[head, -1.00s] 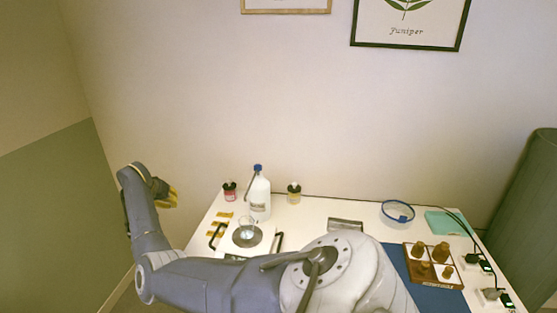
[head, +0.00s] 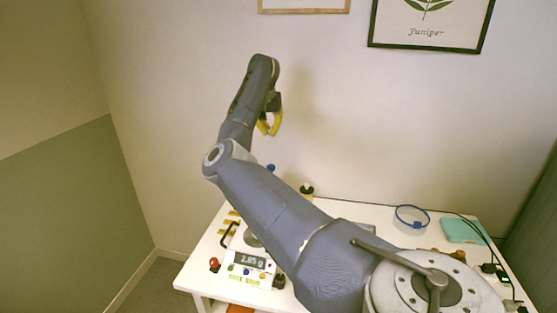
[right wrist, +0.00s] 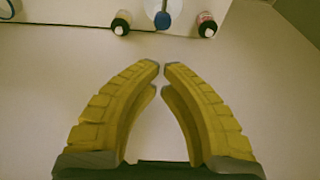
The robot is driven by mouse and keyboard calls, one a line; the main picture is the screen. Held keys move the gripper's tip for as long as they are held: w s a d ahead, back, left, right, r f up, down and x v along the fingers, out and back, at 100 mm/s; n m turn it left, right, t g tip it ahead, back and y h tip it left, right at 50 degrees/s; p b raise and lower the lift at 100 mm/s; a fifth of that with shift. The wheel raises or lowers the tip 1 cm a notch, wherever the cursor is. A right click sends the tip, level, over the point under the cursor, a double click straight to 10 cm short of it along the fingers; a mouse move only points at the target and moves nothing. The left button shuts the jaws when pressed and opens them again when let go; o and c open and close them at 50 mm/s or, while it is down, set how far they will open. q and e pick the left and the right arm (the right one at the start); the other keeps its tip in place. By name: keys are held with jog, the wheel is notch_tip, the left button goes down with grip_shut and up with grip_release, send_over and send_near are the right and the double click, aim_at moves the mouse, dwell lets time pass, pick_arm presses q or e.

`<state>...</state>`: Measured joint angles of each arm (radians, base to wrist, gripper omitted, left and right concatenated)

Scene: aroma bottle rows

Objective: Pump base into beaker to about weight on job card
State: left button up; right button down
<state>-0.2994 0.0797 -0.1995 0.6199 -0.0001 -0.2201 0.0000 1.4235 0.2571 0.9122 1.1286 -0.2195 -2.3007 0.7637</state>
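My right gripper (head: 269,130) is raised in front of the wall, above and behind the table's back. Its yellow fingers, also in the right wrist view (right wrist: 162,68), come together with only a sliver between the tips and hold nothing. The blue pump top (head: 271,167) shows beyond my right arm; in the right wrist view the blue top (right wrist: 162,20) sits over a pale bottle, beyond the fingertips. The scale (head: 248,262) reads about 2.85 g. The beaker and most of the bottle are hidden behind my arm. I cannot make out the job card. My left gripper is out of view.
A dark-capped bottle (head: 307,189) stands at the table's back. The right wrist view shows a dark-and-white bottle (right wrist: 121,23) and a reddish one (right wrist: 207,25) flanking the pump. A blue-rimmed dish (head: 411,218) and teal item (head: 460,231) lie to the right.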

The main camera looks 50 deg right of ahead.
dwell(0.3)
jog(key=x, duration=1.2)
jog(key=shift+a+f, duration=0.2)
jog(key=shift+f, duration=0.85)
jog(key=shift+f, duration=0.95)
notch_tip(320, 180, up, 5)
jog(key=shift+f, duration=0.15)
jog(key=v, duration=0.9)
jog(key=shift+s+a, duration=0.2)
